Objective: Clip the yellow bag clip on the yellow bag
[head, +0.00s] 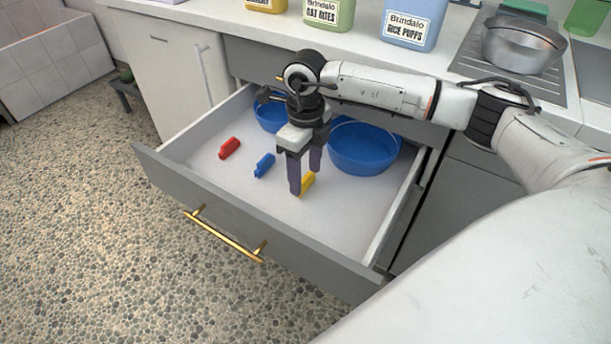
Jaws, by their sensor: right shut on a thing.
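The yellow bag clip (307,184) is in the open drawer, at the fingertips of my right gripper (304,178). The gripper points down with its dark purple fingers shut on the clip, and one finger partly hides it. Whether the clip still touches the drawer floor I cannot tell. The yellow bag (266,5) stands on the counter above the drawer; only its lower part shows at the top edge of the head view. My left gripper is not in view.
The drawer (222,185) also holds a red clip (229,148), a blue clip (264,165) and two blue bowls (362,152). A green bag (329,14) and a blue bag (413,22) stand right of the yellow one. A metal bowl (522,46) sits further right.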

